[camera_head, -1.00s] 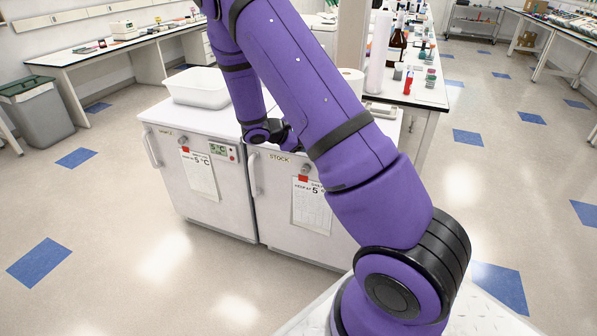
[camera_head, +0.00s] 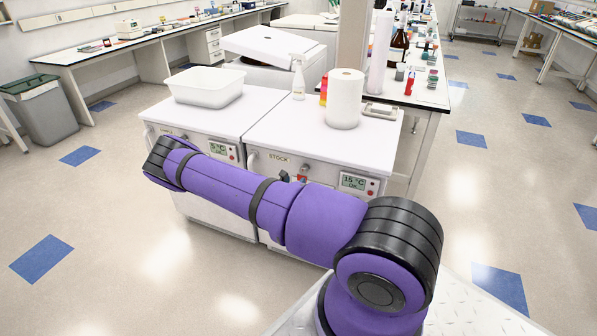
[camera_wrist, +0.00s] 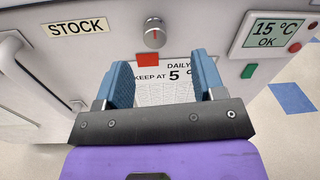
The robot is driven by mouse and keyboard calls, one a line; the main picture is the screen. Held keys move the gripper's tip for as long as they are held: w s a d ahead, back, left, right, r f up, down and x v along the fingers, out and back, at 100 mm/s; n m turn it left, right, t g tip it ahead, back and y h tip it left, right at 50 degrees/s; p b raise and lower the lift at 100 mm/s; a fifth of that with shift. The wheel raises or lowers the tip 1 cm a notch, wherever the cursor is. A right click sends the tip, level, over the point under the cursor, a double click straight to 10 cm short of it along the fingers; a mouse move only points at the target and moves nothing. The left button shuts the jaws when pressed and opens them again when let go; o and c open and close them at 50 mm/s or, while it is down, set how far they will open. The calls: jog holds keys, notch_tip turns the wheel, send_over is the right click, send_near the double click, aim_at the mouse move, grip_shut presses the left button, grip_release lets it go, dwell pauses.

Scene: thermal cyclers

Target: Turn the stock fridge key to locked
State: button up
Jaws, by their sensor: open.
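The stock fridge (camera_head: 318,147) is the right one of two white fridges, with a STOCK label (camera_wrist: 77,27) on its front. A display (camera_wrist: 267,34) to the right reads 15 °C OK. My gripper (camera_wrist: 162,80) is open and empty, its two blue fingers apart below the key, in front of a paper sheet. The key lies beyond the fingertips, near the gap's centre line. In the head view my arm hides most of the fridge front.
The left fridge (camera_head: 218,115) carries a white tub (camera_head: 205,88). A paper roll (camera_head: 344,100) and a spray bottle (camera_head: 298,80) stand on top of the stock fridge. A door handle (camera_wrist: 12,55) is left of the key. Floor at right is clear.

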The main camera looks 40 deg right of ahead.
aim_at(303, 172)
jog(key=shift+n+t, duration=0.6)
jog(key=shift+n, duration=0.1)
jog(key=x, duration=0.3)
jog(key=f+x, duration=0.1)
jog(key=x, duration=0.3)
jog(key=f+x, duration=0.1)
jog(key=x, duration=0.2)
jog(key=shift+w+d+f, duration=0.15)
jog(key=shift+w+d, duration=0.15)
jog(key=shift+d, duration=0.05)
jog(key=c, duration=0.9)
